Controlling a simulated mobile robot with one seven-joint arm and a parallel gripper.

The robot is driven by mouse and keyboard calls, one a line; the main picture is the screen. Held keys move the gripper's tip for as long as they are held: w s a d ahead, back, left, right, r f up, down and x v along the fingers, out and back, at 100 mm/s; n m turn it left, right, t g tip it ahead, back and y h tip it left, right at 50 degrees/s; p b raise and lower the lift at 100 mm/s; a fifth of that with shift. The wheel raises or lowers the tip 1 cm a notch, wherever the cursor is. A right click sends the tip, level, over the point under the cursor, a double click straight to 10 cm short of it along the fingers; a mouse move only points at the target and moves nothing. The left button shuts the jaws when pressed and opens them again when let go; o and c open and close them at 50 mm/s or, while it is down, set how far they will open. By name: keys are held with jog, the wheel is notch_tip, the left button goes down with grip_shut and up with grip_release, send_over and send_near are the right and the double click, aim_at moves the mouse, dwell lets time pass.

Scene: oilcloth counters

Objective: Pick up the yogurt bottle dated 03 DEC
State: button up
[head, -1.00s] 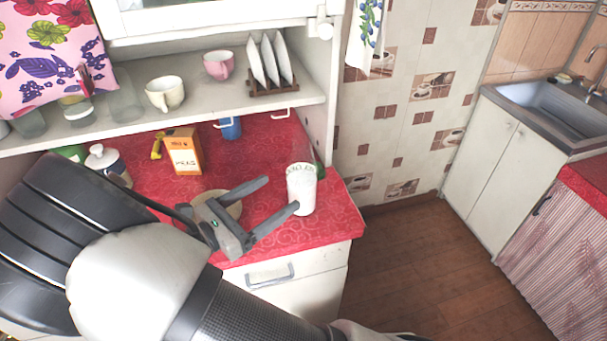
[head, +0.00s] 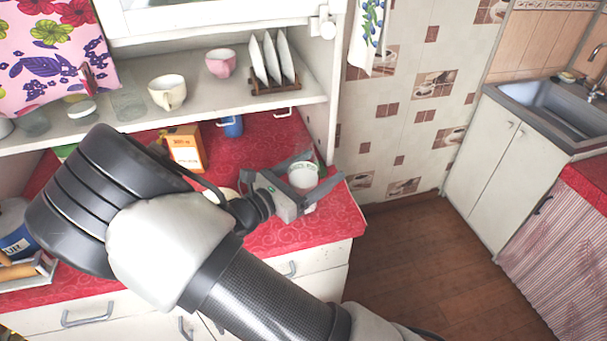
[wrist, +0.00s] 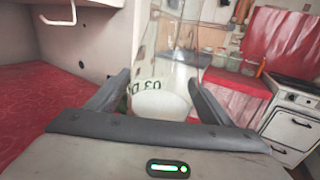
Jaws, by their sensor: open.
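The yogurt bottle (head: 303,180) is clear with white contents and a ring of green lettering. It stands near the right front corner of the red counter. In the wrist view the bottle (wrist: 160,98) shows the green marks "03 D"; the rest of the date is not visible. My gripper (head: 312,172) is open, with one finger on each side of the bottle. In the wrist view, the bottle stands between the fingers of my gripper (wrist: 160,92), with gaps at the sides. Its base is hidden behind the gripper body.
An orange box (head: 187,148) and a blue mug (head: 231,126) stand farther back on the red counter (head: 275,236). A shelf above holds a cream cup (head: 168,92), a pink cup (head: 220,64) and a plate rack (head: 274,85). A cabinet side wall (head: 321,110) rises behind the bottle.

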jog(key=shift+c, duration=0.3)
jog(key=c, duration=1.6)
jog(key=shift+c, duration=0.2)
jog(key=shift+r, duration=0.2)
